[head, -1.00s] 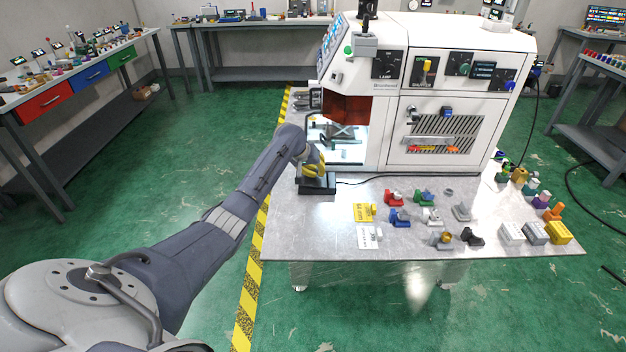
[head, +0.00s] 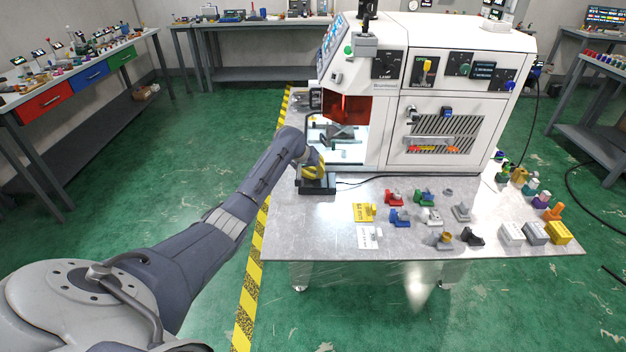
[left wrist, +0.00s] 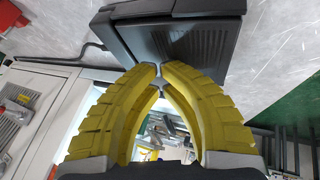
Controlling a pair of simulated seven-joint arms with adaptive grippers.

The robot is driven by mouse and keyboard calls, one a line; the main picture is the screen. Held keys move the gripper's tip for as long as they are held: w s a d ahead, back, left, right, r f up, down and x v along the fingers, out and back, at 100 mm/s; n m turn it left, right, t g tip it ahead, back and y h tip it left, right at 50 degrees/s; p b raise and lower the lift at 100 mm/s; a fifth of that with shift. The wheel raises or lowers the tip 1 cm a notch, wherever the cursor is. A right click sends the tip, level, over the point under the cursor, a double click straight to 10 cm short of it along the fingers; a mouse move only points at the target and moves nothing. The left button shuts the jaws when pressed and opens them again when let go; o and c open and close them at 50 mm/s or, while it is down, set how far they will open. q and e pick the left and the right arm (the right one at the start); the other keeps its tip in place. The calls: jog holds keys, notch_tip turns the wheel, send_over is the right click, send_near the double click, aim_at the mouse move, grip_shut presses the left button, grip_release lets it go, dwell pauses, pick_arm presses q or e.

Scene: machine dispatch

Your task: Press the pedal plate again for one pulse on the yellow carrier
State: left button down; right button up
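The black pedal (head: 318,188) sits at the table's left back corner, by the machine's open bay. Its dark ribbed plate (left wrist: 195,45) shows in the left wrist view. My left gripper (head: 313,173) is over the pedal. Its yellow fingers also show in the left wrist view (left wrist: 161,76), tips together and empty, at the plate's near edge. I cannot tell whether they press it. A yellow block (head: 559,232) stands at the table's right front. A small yellow piece (head: 374,209) is on a yellow card. I cannot tell which is the yellow carrier. My right gripper is out of view.
The white machine (head: 450,100) stands behind, with a red shield (head: 350,108) over its lit bay. Several coloured fixtures stand on the metal table (head: 310,235). A black cable (head: 375,181) runs from the pedal. The table's left front is clear.

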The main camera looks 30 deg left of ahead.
pick_arm(q)
jog(key=shift+s+f, duration=0.1)
jog(key=shift+f, duration=0.2)
jog(key=shift+d+r, duration=0.1)
jog(key=shift+r, duration=1.1)
jog(key=shift+w+d+r, duration=0.15)
jog(key=shift+r, duration=1.1)
jog(key=shift+w+d+r, duration=0.1)
jog(key=shift+w+r, duration=0.05)
jog(key=shift+r, duration=1.1)
